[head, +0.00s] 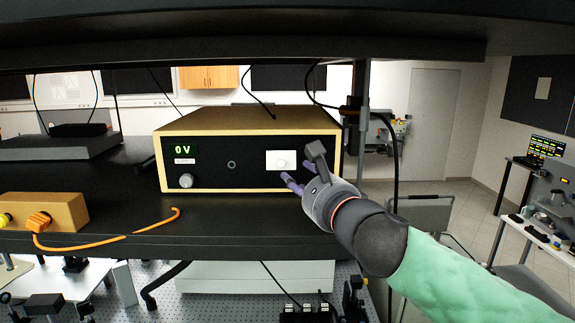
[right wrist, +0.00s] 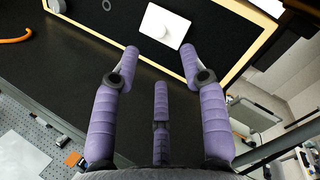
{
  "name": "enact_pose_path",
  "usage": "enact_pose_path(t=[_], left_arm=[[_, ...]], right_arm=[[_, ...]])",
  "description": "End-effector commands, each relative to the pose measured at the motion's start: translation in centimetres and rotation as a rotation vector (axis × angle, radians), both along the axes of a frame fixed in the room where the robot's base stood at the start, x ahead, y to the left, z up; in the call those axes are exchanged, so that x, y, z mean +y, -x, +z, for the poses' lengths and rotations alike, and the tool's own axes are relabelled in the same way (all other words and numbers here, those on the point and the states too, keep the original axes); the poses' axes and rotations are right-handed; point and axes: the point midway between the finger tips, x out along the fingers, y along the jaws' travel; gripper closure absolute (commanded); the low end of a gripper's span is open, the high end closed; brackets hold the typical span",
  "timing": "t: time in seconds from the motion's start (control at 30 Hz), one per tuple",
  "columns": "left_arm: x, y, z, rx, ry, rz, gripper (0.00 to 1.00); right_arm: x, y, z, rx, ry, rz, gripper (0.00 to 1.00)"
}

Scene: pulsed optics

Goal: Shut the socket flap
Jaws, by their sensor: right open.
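A white plate (head: 281,160), which I take to be the socket flap, sits on the right part of the black front of a wood-edged power supply (head: 210,165). A small round knob or bump shows on it. The plate also shows at the top of the right wrist view (right wrist: 166,24). I cannot tell how far it is swung open. My right gripper (head: 299,177) is just in front of the plate's lower right corner. In the right wrist view its purple fingers (right wrist: 160,60) are spread, with nothing between them, and point at the plate. My left gripper is not in view.
The supply stands on a black shelf (head: 130,240); another shelf hangs overhead. An orange cable (head: 110,240) runs from a wooden box (head: 55,210) at left. A post (head: 362,110) and a black hanging cable (head: 394,170) are close to my right arm.

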Motion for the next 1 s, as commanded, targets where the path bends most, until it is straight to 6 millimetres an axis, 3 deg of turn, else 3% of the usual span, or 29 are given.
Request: enact_pose_path(t=[0.2,0.4,0.87,0.9,1.0], left_arm=[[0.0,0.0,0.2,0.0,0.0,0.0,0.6],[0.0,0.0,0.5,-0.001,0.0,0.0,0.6],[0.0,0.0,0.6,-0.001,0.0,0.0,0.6],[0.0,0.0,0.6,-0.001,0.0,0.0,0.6],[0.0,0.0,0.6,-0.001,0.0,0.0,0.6]], right_arm=[[1.6,-3.9,-0.1,0.003,0.001,-0.001,0.56],[2.6,-6.3,0.1,0.001,-0.001,-0.001,0.56],[3.1,-7.4,0.0,0.001,-0.001,-0.001,0.56],[3.1,-7.4,0.0,0.001,-0.001,-0.001,0.59],[3.1,-7.4,0.0,0.001,-0.001,-0.001,0.87]])
